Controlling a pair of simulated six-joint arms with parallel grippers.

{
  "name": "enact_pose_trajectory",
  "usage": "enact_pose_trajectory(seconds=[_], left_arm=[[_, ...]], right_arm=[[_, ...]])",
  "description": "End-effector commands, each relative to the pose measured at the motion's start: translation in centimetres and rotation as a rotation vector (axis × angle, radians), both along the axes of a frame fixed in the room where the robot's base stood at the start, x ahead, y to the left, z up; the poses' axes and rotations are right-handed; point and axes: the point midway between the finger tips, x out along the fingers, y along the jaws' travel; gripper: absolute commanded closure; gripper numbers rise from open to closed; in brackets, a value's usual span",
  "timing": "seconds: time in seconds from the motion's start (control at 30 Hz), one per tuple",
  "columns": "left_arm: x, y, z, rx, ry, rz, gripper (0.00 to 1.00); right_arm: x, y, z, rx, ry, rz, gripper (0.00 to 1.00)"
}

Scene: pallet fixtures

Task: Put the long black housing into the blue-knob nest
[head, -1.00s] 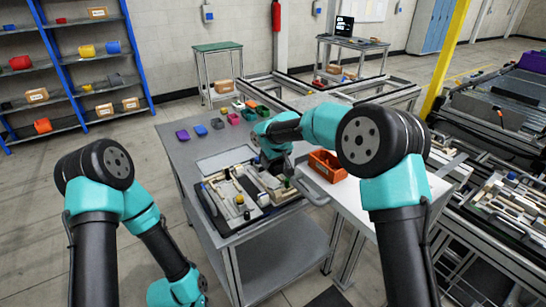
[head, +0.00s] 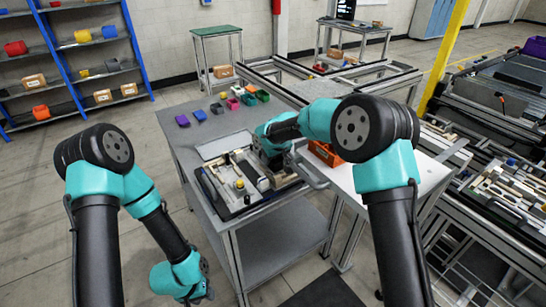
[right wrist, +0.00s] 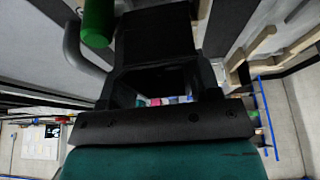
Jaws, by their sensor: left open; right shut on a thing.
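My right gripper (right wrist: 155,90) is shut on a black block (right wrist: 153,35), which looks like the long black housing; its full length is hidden. In the head view my right arm reaches over the back right of the dark tray (head: 233,214) and hides that gripper. A green knob (right wrist: 98,20) stands close beside the block in the right wrist view. A small blue spot, possibly the blue knob, shows at the tray's left edge; its nest is not clear. My left gripper (head: 205,292) hangs low at the lower left, open and away from the table.
The tray holds pale fixture blocks and a yellow knob (head: 240,184) on a grey table (head: 180,142). Several small coloured bins (head: 233,103) line the table's back. An orange bin (head: 325,153) stands on the white surface to the right, partly behind my right arm.

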Motion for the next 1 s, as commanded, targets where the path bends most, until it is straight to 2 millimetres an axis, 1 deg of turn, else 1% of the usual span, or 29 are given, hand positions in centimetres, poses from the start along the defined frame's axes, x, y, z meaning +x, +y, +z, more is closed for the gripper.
enact_pose_trajectory(seconds=[0.27,0.93,0.97,1.0], left_arm=[[0.0,0.0,0.0,0.0,0.0,0.0,0.57],[0.0,0.0,0.0,0.0,0.0,0.0,0.57],[0.0,0.0,0.0,0.0,0.0,0.0,0.57],[0.0,0.0,0.0,0.0,0.0,0.0,0.57]], right_arm=[[0.0,0.0,-0.2,0.0,0.0,0.0,0.69],[0.0,0.0,-1.8,0.0,0.0,-0.001,0.69],[0.0,0.0,-1.8,0.001,-0.001,-0.001,0.41],[0.0,0.0,-1.7,0.001,-0.001,-0.001,0.37]])
